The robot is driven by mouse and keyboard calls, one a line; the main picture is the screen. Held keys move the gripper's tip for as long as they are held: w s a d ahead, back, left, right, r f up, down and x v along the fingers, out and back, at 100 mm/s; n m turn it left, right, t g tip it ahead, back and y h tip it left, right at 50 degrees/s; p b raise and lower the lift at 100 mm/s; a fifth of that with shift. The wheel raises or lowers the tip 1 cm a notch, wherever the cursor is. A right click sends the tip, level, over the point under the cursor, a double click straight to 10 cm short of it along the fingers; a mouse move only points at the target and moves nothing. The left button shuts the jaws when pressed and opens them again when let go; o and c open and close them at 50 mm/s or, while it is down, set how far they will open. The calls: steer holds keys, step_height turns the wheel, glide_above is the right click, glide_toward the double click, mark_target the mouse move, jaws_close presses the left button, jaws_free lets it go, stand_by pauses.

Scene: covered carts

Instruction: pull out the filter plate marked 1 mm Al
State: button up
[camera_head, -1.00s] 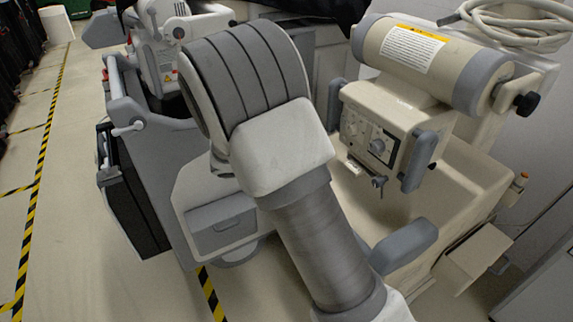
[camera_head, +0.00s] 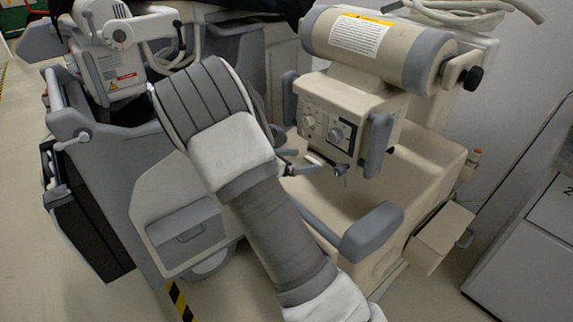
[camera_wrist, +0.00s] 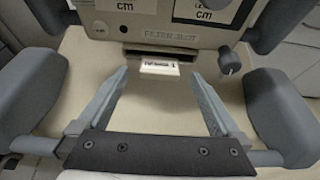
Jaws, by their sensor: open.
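The filter plate (camera_wrist: 160,68) shows as a small white labelled tab sticking out of a dark slot. Its small print is hard to read. The words "FILTER SLOT" stand above it on the beige collimator box (camera_wrist: 150,28). In the head view the plate (camera_head: 314,158) is a pale strip under the box (camera_head: 325,108). My gripper (camera_wrist: 160,76) is open and empty, one finger to each side of the tab, with gaps on both sides. In the head view my arm hides most of my gripper. The plate's inner part is hidden in the slot.
A dark knob (camera_wrist: 230,60) hangs just right of the slot. Grey handles (camera_head: 378,145) flank the box. Padded grey cart handles (camera_wrist: 32,90) lie left and right of my gripper. Another grey cart (camera_head: 120,165) stands left of my arm.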

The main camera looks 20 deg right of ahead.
mark_target(315, 159)
steer(key=shift+b+x, duration=0.3)
steer(key=shift+x, duration=1.65)
steer(key=shift+c, duration=0.3)
steer(key=c, duration=1.3)
steer(key=shift+s+a+p, duration=0.4)
steer(key=shift+s+a, duration=0.15)
steer(key=shift+a, duration=1)
steer(key=shift+s+a+p, duration=0.35)
steer(key=shift+s+a, duration=0.25)
steer(key=shift+a, duration=0.95)
steer(key=shift+s+a+p, duration=0.4)
steer(key=shift+s+a, duration=0.15)
steer(key=shift+a, duration=1.05)
steer(key=shift+c, duration=0.2)
steer(key=shift+a, duration=0.25)
